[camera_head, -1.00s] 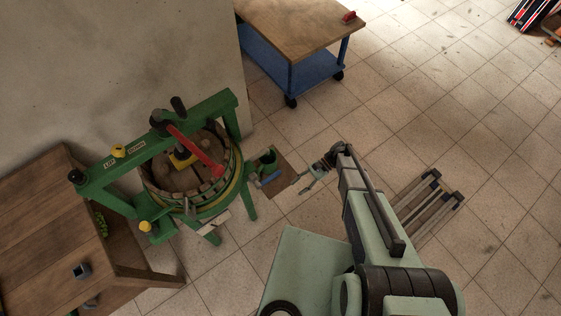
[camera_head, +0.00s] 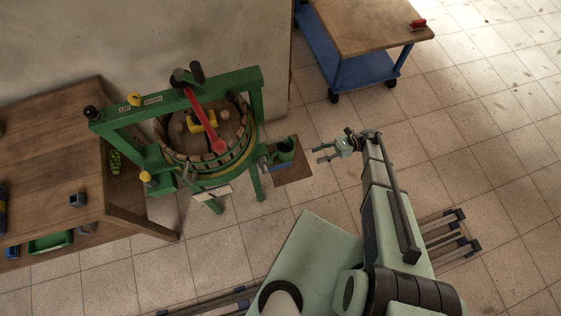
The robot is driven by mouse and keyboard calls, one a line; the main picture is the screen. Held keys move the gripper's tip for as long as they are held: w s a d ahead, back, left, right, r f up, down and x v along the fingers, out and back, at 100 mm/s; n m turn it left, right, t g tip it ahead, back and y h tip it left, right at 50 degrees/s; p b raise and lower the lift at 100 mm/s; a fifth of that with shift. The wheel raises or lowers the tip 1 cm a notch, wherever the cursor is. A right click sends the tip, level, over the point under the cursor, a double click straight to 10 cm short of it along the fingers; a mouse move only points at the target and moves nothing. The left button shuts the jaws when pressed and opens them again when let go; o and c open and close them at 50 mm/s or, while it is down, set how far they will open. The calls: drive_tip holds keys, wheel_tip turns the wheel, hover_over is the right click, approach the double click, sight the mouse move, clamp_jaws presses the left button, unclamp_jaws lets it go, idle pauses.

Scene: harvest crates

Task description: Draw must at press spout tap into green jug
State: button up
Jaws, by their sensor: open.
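The green press (camera_head: 158,95) with its slatted wooden basket (camera_head: 232,160) and red handle (camera_head: 206,118) stands left of centre. The press spout tap is too small to make out for certain in this view. A green jug (camera_head: 284,150) stands on a small brown stand (camera_head: 294,172) just right of the press. A blue item (camera_head: 278,167) lies beside the jug on that stand. My gripper (camera_head: 318,155) is open and empty, right of the jug and apart from it, with its fingers pointing left toward it.
A blue wheeled cart (camera_head: 360,68) with a red tool (camera_head: 418,24) stands at the back.

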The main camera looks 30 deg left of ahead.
sight(285, 164)
drive_tip(key=b+x, duration=1.4)
drive_tip(key=b, duration=2)
drive_tip(key=shift+s+a+b, duration=0.15)
drive_tip(key=shift+s+b, duration=0.2)
drive_tip(key=shift+s, duration=0.05)
drive_tip(key=shift+x, duration=0.9)
clamp_jaws()
